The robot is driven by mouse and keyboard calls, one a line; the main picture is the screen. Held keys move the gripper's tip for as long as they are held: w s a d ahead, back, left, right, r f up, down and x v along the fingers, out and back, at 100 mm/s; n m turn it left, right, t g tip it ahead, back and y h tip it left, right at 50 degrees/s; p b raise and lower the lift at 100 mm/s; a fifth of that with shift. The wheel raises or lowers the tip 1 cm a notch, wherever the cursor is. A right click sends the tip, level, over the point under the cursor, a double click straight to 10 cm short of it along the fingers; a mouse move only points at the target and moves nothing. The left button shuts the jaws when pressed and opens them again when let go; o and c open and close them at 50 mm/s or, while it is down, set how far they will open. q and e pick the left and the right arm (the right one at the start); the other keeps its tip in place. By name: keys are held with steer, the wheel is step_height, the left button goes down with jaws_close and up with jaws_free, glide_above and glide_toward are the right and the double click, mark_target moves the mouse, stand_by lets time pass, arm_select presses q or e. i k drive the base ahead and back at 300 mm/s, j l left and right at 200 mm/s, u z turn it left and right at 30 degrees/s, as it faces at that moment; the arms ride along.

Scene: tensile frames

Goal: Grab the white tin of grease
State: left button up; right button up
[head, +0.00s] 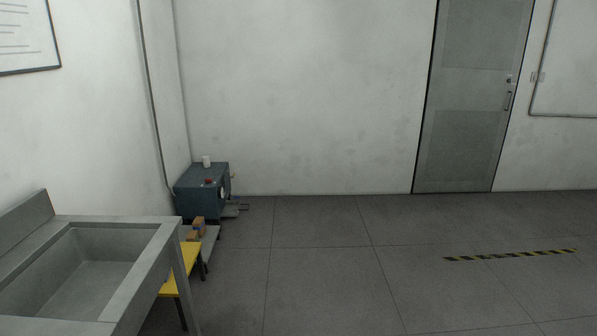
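A small white cylindrical tin (207,161) stands upright on top of a dark blue-grey cabinet or machine (195,188) in the far left corner. It is too small in the head view to read a label, so I cannot tell for certain that it is the grease tin. A small red item (209,181) sits on the front part of the same cabinet. Neither of my grippers shows in the head view.
A grey metal sink (105,273) stands at the near left. Beyond it are a yellow stool or step (181,266) and small brown boxes (197,226). Open floor (330,260) fills the middle and right. A grey door (475,100) is at the back right.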

mark_target(206, 159)
steer(key=i, duration=1.1)
steer(key=i+l+u, duration=0.15)
steer(key=i, duration=0.95)
steer(key=i+u, duration=0.1)
steer(key=i, duration=1.1)
steer(key=i+l+u, duration=0.1)
steer(key=i, duration=1.05)
steer(key=l, duration=0.1)
